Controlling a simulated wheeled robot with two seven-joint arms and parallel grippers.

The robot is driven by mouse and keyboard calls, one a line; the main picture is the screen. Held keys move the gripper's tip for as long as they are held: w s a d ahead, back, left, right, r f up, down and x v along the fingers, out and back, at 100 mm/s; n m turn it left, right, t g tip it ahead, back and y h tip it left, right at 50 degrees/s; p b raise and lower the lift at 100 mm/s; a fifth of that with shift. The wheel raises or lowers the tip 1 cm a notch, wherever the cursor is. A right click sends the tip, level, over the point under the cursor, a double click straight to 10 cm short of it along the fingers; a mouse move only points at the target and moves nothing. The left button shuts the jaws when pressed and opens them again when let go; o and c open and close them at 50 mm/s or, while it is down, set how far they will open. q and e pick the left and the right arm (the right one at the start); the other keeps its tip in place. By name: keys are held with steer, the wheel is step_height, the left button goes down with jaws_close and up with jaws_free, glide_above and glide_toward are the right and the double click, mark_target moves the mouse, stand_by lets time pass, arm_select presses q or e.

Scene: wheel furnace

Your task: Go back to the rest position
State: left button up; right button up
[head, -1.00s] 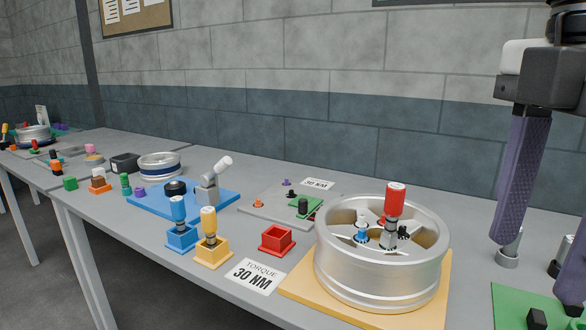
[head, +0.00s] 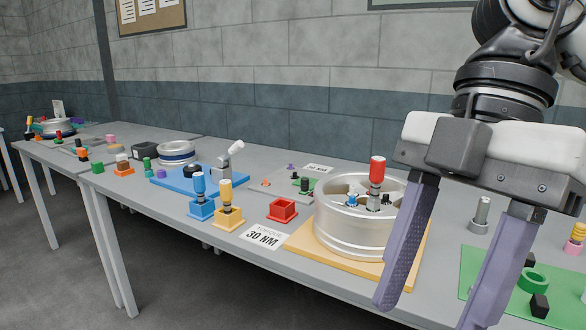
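One of my grippers (head: 428,312) hangs at the right of the head view with its two purple fingers pointing down and spread apart. Nothing shows between the fingers. Its arm comes in from the upper right, so it is my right gripper. It is in front of the silver wheel (head: 345,236) and hides the wheel's right side. The wheel lies flat on a yellow board (head: 300,240), with a red-handled tool (head: 377,170) upright in it. My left gripper is out of view.
A green board (head: 480,285) with small parts is at the right. Blue (head: 202,209) and yellow (head: 229,218) holders with tools, a red box (head: 283,209) and a torque sign (head: 263,236) stand left of the wheel. A blue board (head: 190,180) lies further back. Floor at lower left is clear.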

steer(key=s+a+r+n+g+y, duration=0.15)
steer(key=a+n+g+y, duration=0.5)
steer(key=a+y, duration=0.9)
steer(key=w+a+m+t+y, duration=0.2)
steer(key=w+m+t+y, duration=0.4)
steer(key=w+m+t, duration=0.2)
steer(key=w+d+f+m+t+h, duration=0.3)
steer(key=w+f+m+t, duration=0.3)
steer(key=t, duration=0.3)
steer(key=w+d+f+m+t+h, duration=0.3)
steer(key=w+f+m+t+h, duration=0.1)
steer(key=f+m+t, duration=0.3)
steer(key=s+d+f+m+h, duration=0.1)
steer(key=d+f+m+h, duration=0.4)
steer(key=f, duration=0.6)
steer(key=s+d+f+m+h, duration=0.1)
steer(key=d+f+h, duration=0.4)
steer(key=f, duration=0.7)
steer(key=s+d+f+g+h, duration=0.2)
steer(key=s+d+f+g, duration=0.1)
steer(key=s+f, duration=0.5)
steer(key=s+d+f+g+h, duration=0.3)
steer(key=s+f, duration=0.6)
steer(key=f, duration=0.1)
steer(key=shift+f, duration=0.35)
